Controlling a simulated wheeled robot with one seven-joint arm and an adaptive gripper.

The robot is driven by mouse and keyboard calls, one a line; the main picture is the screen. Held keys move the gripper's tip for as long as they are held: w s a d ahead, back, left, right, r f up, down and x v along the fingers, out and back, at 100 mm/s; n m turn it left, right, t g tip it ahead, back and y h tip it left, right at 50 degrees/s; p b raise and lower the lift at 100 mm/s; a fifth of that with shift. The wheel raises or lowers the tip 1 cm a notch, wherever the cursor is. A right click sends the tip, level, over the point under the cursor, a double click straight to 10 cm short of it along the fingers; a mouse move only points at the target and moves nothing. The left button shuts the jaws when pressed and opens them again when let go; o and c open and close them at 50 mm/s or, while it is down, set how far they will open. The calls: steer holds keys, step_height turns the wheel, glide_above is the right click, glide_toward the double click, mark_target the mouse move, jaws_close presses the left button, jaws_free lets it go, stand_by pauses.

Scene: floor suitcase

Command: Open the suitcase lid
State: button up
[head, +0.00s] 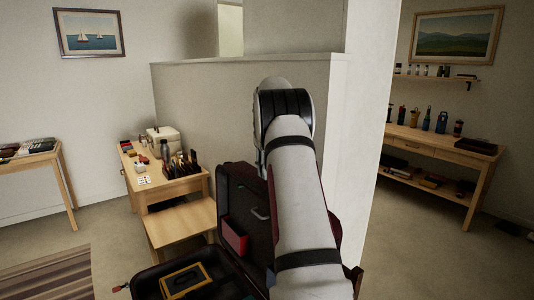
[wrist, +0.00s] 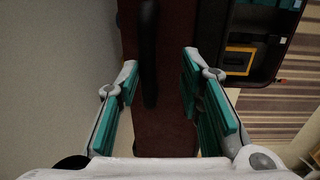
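The suitcase is open, its dark lid (head: 234,190) standing roughly upright behind the base (head: 150,283), which lies on the floor. In the wrist view, a dark red part of the suitcase (wrist: 165,125) with a black strip (wrist: 148,50) runs up the picture between my fingers. My gripper (wrist: 158,82) is open, its teal-padded fingers spread on either side of that part; I cannot tell whether they touch it. In the head view my arm hides the gripper and the right part of the lid.
The base holds a yellow-framed item (head: 186,280); a red item (head: 234,238) sits inside the lid. A wooden desk and bench (head: 180,222) stand close behind at left. A partition wall (head: 300,100) is behind my arm. A striped rug (head: 50,275) lies at left.

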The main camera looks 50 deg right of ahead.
step_height(320, 180, up, 10)
steer(key=shift+w+a, duration=0.15)
steer(key=shift+a, duration=0.15)
steer(key=shift+f, duration=0.1)
stand_by(0.3)
